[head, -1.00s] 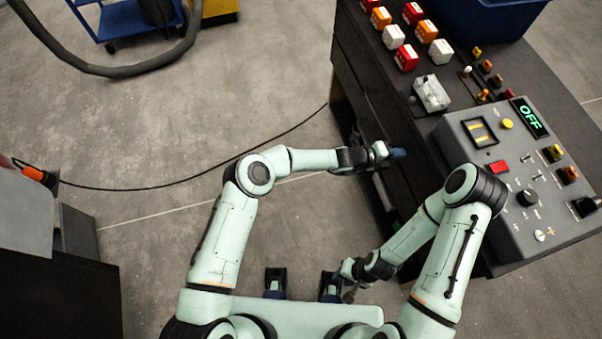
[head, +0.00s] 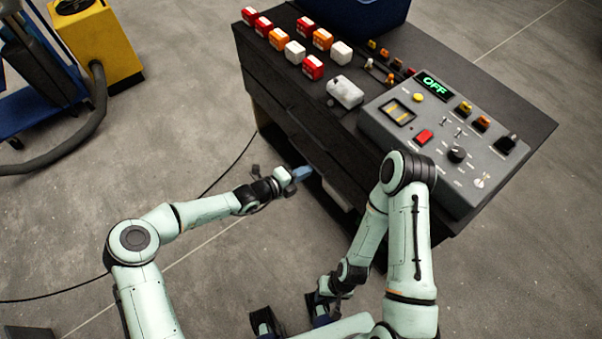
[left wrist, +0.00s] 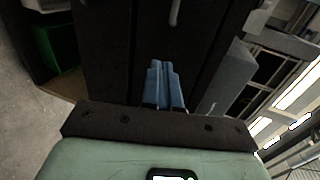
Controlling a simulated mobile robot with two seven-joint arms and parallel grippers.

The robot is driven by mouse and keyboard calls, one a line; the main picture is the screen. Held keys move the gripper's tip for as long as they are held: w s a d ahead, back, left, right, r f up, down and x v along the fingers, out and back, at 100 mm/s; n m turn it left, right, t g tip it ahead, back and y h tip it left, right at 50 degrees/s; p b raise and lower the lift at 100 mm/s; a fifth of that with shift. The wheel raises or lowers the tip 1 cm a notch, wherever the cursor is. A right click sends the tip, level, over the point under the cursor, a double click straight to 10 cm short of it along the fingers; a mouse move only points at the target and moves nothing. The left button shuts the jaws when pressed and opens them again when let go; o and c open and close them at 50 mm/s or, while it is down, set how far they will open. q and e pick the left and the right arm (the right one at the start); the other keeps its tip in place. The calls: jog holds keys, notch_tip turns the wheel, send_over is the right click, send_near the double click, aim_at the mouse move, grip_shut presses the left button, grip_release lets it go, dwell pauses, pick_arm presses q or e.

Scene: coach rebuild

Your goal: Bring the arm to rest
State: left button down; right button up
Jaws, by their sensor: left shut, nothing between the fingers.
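My left gripper (head: 302,173) reaches in from the left at the front side of the dark workbench (head: 520,115). In the left wrist view its blue fingers (left wrist: 166,86) are pressed together with nothing between them, pointing at a dark front that has a pale handle (left wrist: 175,12). I cannot tell whether the fingertips touch the bench. My right arm is folded down in front of the bench, with its gripper (head: 328,292) low near my base. The right fingers are too small and dark to read.
The bench carries a control box (head: 385,125) with a green OFF display (head: 435,87), several red, orange and white blocks, a pale device (head: 345,92) and a blue bin (head: 357,16). A yellow machine (head: 103,45) with a hose stands far left. The floor left of the bench is mostly open.

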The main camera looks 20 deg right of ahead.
pick_arm(q)
jog(key=s+a+f+m+g+y+p, duration=0.1)
jog(key=s+a+f+m+g+y, duration=0.45)
jog(key=s+a+f+m, duration=0.7)
jog(key=s+a+f+m+y+p, duration=0.1)
jog(key=s+a+m+y, duration=0.1)
jog(key=s+a+m, duration=0.6)
jog(key=s+a+f+m+y+p, duration=0.1)
jog(key=s+a+f+m+y, duration=0.1)
jog(key=s+a+m, duration=0.5)
jog(key=s+m, duration=0.4)
jog(key=m, duration=0.4)
jog(key=shift+s+a+y, duration=0.15)
jog(key=shift+a+y, duration=0.2)
jog(key=shift+a, duration=0.05)
pick_arm(e)
jog(key=r, duration=0.1)
jog(key=w+r, duration=0.1)
jog(key=r, duration=0.1)
jog(key=shift+w+r, duration=0.25)
jog(key=shift+w, duration=0.1)
pick_arm(q)
jog(key=shift+d+m+g, duration=0.1)
jog(key=shift+m+g, duration=0.15)
jog(key=shift+m, duration=0.1)
pick_arm(e)
jog(key=shift+s+d, duration=0.1)
jog(key=shift+d, duration=0.05)
